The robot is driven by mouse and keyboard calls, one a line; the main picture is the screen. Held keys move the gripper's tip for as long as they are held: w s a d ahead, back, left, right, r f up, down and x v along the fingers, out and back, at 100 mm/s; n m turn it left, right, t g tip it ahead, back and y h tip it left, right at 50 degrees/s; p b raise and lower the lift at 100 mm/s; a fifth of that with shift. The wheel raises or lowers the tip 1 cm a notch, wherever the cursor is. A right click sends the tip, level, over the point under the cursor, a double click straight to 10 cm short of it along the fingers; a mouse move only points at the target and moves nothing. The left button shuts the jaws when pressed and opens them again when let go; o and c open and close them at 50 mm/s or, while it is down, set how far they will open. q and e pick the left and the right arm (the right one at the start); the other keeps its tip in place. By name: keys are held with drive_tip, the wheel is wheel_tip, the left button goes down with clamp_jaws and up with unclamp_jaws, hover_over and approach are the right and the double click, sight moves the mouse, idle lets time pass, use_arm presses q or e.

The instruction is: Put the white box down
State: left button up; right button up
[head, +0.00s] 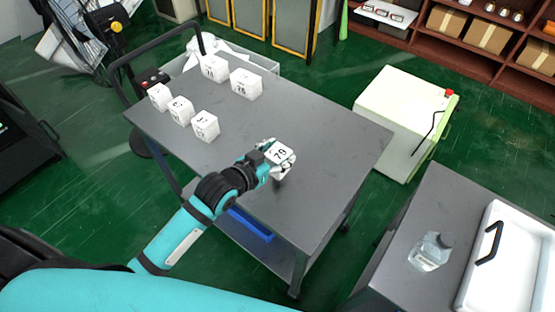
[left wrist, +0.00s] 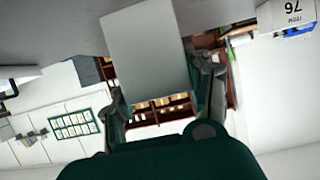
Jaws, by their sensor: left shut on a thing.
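A white box (head: 281,153) with a printed black label is in my left gripper (head: 270,154), over the right part of the grey cart top (head: 330,150). In the left wrist view the box (left wrist: 148,55) shows as a plain pale face between the two fingers of the gripper (left wrist: 165,92), which is shut on it. The cart top (left wrist: 50,30) is along the upper edge there. I cannot tell whether the box touches the cart top. My right gripper is not in view.
Several other labelled white boxes (head: 205,126) stand on the cart's left part. The cart's right end is bare. A pale green-white cabinet (head: 400,110) stands behind right. A clear bottle (head: 430,252) and white tray (head: 505,265) are on another table at lower right.

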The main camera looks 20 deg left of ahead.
use_arm(q)
drive_tip(key=shift+f, duration=1.7)
drive_tip(key=o, duration=1.1)
drive_tip(key=shift+f, duration=0.15)
drive_tip(key=shift+o, duration=0.2)
drive_tip(key=shift+r, duration=0.2)
drive_tip(key=v, duration=1.2)
